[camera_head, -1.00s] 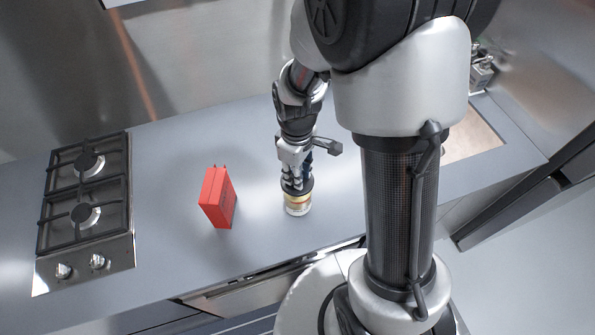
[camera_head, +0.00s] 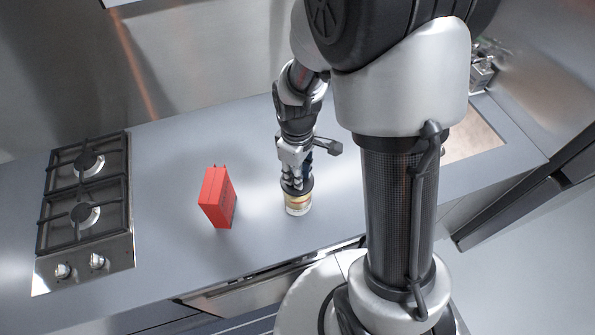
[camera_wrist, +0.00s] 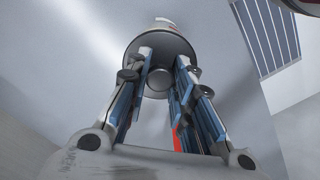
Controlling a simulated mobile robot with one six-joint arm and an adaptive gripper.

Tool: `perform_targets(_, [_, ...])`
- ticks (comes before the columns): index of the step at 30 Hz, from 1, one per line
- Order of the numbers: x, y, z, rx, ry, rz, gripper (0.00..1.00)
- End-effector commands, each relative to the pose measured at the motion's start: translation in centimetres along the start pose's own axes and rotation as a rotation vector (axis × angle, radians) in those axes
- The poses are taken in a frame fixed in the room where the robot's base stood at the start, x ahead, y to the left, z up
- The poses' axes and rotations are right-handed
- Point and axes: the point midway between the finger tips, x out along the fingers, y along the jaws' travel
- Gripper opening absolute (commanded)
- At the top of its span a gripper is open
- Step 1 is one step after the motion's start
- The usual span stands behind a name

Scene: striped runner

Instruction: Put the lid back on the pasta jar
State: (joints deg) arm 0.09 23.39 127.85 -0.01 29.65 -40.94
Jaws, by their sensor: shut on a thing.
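The pasta jar (camera_head: 298,208) stands upright on the grey counter, right of the red box. It is short and round, with a pale lower part and a yellowish band above. The dark round lid (camera_head: 302,190) is over the jar's mouth, roughly level; I cannot tell whether it is fully seated. My gripper (camera_head: 297,180) points down from above and is shut on the lid's knob. In the wrist view the fingers (camera_wrist: 160,68) stand on both sides of the round knob (camera_wrist: 159,82), below the lid's grey disc (camera_wrist: 160,45). The jar (camera_wrist: 165,24) is mostly hidden behind the lid there.
A red box (camera_head: 217,198) stands left of the jar, with clear counter between. A gas hob (camera_head: 88,210) is at the far left. The counter's front edge is close to the jar. A striped panel (camera_wrist: 265,35) shows in the wrist view.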

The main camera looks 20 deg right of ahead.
Motion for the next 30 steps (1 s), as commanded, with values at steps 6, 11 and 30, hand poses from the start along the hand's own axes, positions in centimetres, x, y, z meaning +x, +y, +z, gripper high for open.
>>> perform_targets(6, [0.12,0.0,0.0,0.0,0.0,0.0,0.0])
perform_targets(11, [0.11,0.0,0.0,0.0,0.0,0.0,0.0])
perform_targets(30, [0.16,0.01,-0.01,0.0,0.0,0.0,0.34])
